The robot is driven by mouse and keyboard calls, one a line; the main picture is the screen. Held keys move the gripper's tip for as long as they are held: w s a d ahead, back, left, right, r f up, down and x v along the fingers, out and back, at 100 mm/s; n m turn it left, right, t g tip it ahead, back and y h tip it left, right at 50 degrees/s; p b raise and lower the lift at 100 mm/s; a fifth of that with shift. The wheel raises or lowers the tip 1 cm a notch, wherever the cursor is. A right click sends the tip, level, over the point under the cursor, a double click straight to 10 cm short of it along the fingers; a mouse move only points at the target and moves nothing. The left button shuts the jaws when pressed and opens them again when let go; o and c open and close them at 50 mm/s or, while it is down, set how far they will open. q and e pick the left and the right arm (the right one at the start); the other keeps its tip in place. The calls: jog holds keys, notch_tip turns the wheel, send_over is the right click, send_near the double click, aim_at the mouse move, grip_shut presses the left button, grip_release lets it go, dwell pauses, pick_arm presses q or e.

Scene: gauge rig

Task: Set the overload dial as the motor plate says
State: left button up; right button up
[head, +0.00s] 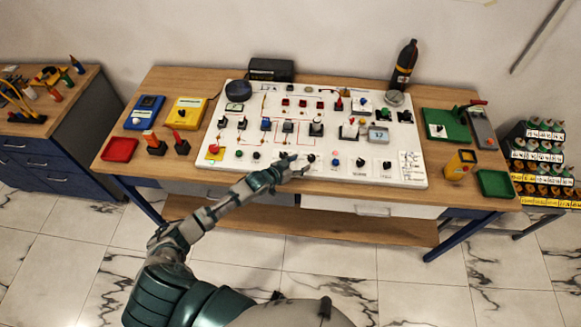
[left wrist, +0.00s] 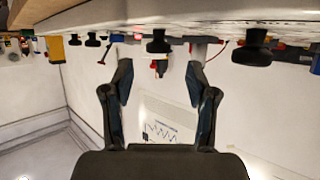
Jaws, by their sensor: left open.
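A white panel (head: 225,165) lies on the wooden bench with a front row of small black knobs, among them one just right of my gripper (head: 311,158) and others further right (head: 360,162). I cannot tell which one is the overload dial. A printed sheet (head: 411,168) is at the panel's right end; its text is too small to read, and I cannot tell if it is the motor plate. My left gripper (head: 290,167) is over the panel's front edge, open and empty. In the left wrist view its fingers (left wrist: 160,82) are apart, with a black knob (left wrist: 158,42) beyond them, between their tips.
Blue (head: 146,112) and yellow (head: 188,112) meters and a red tray (head: 120,150) stand at left. A dark bottle (head: 404,65) stands behind the panel. A green tray (head: 494,183) is at right. Switches and a grey display (head: 378,135) rise from the panel.

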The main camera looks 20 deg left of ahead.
pick_arm(q)
jog(key=v, duration=0.6)
jog(key=shift+s+a, duration=0.1)
